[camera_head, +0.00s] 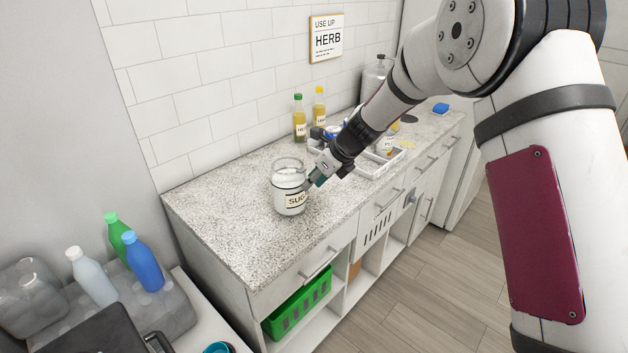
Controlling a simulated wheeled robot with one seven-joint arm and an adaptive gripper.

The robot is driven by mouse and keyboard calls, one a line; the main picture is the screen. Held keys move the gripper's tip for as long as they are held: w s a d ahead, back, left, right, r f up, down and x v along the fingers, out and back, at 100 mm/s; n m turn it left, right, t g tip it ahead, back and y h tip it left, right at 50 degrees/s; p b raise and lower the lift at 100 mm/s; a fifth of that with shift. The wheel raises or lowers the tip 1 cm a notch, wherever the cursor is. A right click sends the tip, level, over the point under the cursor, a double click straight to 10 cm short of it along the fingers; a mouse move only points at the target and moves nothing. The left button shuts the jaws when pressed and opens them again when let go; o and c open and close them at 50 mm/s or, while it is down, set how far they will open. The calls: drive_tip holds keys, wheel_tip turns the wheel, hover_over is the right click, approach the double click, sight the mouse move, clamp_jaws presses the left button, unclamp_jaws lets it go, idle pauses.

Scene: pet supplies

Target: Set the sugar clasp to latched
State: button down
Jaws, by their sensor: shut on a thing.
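The sugar jar (288,200) is a clear glass jar with white contents and a label that reads "SUG", its end covered. It stands upright on the speckled counter (225,215), near the front left part. My gripper (310,184) reaches in from the upper right and its fingertips meet the jar's right side, just beside the label. It is shut on the sugar clasp there. The clasp is hidden by the fingers and too small to make out, so its position cannot be told. The lid's state is unclear.
A white tray (395,160) with several items lies behind my gripper. A green basket (297,305) sits on a shelf below. Counter space left of the jar is clear.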

drive_tip(key=c, duration=1.3)
unclamp_jaws()
drive_tip(key=v, duration=1.2)
drive_tip(key=shift+f, duration=0.1)
